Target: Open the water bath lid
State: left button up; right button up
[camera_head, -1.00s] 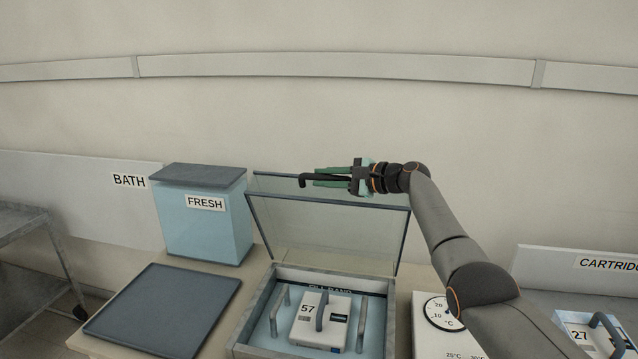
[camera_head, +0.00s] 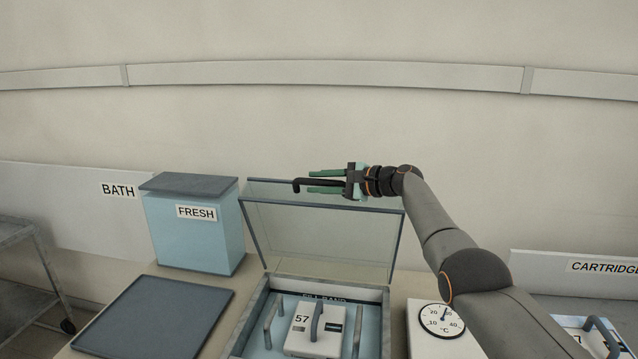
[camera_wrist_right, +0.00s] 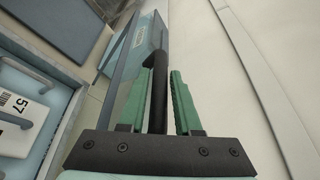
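The water bath lid (camera_head: 325,238) is a clear panel in a dark frame. It stands raised along the back of the water bath (camera_head: 252,318), leaning slightly back. Its black handle (camera_head: 301,185) is at the top edge. My right gripper (camera_head: 311,182) is open at the handle, with one green finger on each side. In the right wrist view the handle bar (camera_wrist_right: 158,85) runs between the spread fingers (camera_wrist_right: 160,76), with gaps visible. In the bath is a white block marked 57 (camera_head: 303,340). My left gripper is not in view.
A blue FRESH container (camera_head: 195,240) with a dark top stands left of the lid. A dark flat panel (camera_head: 155,315) lies on the bench in front of it. A dial (camera_head: 441,320) is right of the bath, and a CARTRIDGE sign (camera_head: 600,267) is further right.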

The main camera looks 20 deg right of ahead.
jog(key=shift+o, duration=1.3)
jog(key=shift+v, duration=1.35)
jog(key=b+v, duration=0.1)
jog(key=v, duration=0.8)
jog(key=shift+s+d+b, duration=0.2)
jog(key=shift+s+b, duration=0.15)
jog(key=shift+r, duration=0.1)
